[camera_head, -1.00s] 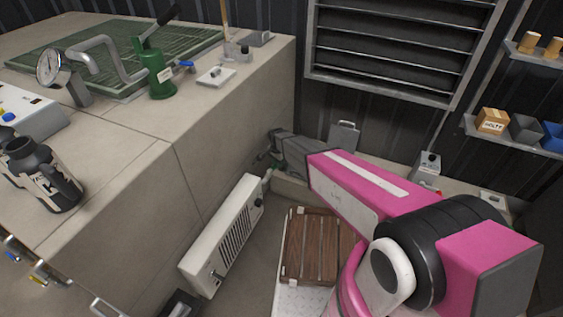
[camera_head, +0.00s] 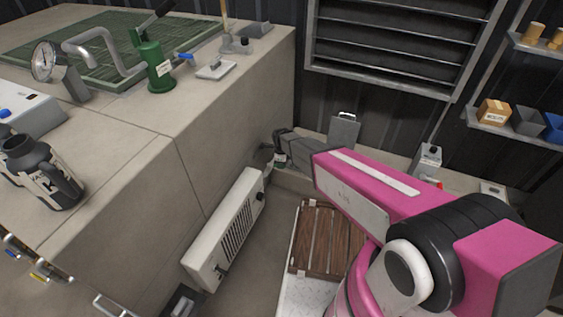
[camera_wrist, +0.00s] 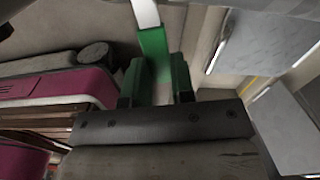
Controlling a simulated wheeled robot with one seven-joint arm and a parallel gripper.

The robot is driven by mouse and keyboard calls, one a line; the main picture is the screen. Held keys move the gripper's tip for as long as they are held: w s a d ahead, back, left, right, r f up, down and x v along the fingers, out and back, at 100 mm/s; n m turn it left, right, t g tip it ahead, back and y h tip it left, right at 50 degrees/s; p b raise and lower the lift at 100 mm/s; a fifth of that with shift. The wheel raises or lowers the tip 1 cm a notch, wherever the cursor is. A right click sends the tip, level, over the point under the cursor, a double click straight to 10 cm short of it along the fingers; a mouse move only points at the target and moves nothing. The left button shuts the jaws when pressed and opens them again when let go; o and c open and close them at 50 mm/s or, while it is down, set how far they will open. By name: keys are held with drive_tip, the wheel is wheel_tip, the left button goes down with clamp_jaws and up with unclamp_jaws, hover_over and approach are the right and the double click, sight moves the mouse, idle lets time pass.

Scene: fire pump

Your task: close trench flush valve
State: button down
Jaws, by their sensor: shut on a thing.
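The trench flush valve shows as a small dark green and pale part (camera_head: 280,160) low at the side wall of the big concrete block, beyond the white heater. In the wrist view its handle is a green bar (camera_wrist: 154,45) with a white part above it. My gripper (camera_head: 278,149) reaches down to it from the right. In the wrist view my gripper (camera_wrist: 156,77) has a finger on each side of the green bar and is shut on it. The valve's body and the lever's pivot are mostly hidden by the gripper and the wall.
The concrete block (camera_head: 215,125) stands close on the left of my gripper. A white heater (camera_head: 226,230) hangs on its side. A wooden slatted crate (camera_head: 325,238) lies below my arm. A grey box (camera_head: 343,130) stands at the back wall.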

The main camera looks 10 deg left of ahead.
drive_tip(key=shift+s+m, duration=0.8)
drive_tip(key=shift+m, duration=0.6)
drive_tip(key=shift+a, duration=0.1)
drive_tip(key=c, duration=1)
unclamp_jaws()
drive_tip(key=shift+o, duration=0.2)
wheel_tip(320, 180, up, 11)
drive_tip(key=shift+f, duration=0.1)
